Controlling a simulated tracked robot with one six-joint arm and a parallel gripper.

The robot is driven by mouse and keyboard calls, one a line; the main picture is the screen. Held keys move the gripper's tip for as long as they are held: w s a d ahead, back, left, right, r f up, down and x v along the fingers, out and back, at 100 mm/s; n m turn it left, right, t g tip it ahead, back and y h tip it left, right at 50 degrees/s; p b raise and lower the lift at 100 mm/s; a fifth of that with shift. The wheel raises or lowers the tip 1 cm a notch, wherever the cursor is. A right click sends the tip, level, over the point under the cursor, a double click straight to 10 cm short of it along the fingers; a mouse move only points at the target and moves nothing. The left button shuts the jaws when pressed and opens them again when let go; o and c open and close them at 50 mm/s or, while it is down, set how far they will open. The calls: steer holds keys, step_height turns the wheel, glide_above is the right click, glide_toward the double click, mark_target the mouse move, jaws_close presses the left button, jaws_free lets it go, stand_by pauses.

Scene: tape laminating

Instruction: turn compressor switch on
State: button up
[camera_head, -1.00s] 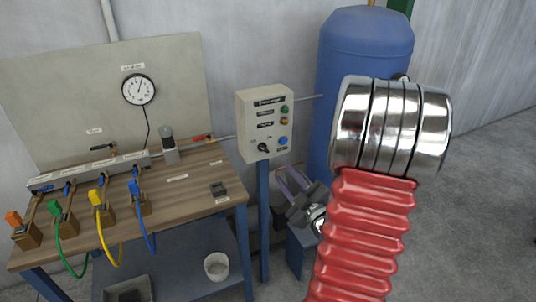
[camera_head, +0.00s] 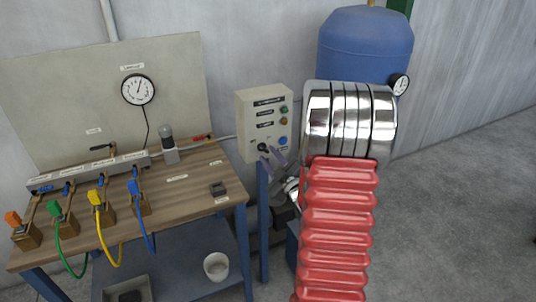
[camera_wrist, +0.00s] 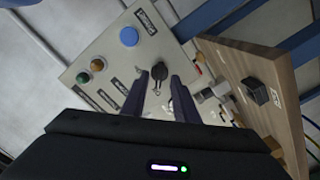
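The compressor control box (camera_head: 243,125) is a light grey panel on a blue post. Its black rotary switch (camera_head: 262,147) is at the lower left of the panel face; in the wrist view the switch (camera_wrist: 159,71) shows near the middle. My gripper (camera_head: 268,158) is at the lower part of the panel, just in front of the switch. In the wrist view my gripper (camera_wrist: 159,84) is open, with one dark finger on each side of the switch. I cannot tell whether either finger touches it.
A blue button (camera_head: 283,141), green lamp (camera_head: 284,110) and amber lamp (camera_head: 284,121) are on the same panel. A workbench (camera_head: 185,190) with valves and hoses stands left of the box. A blue tank (camera_head: 365,50) with a gauge (camera_head: 399,84) stands behind my arm.

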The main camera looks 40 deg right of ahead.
steer(key=shift+x, duration=1.15)
steer(key=shift+c, duration=0.4)
jaws_close()
steer(key=shift+s+d, duration=0.1)
steer(key=shift+d, duration=0.15)
steer(key=shift+a, duration=0.15)
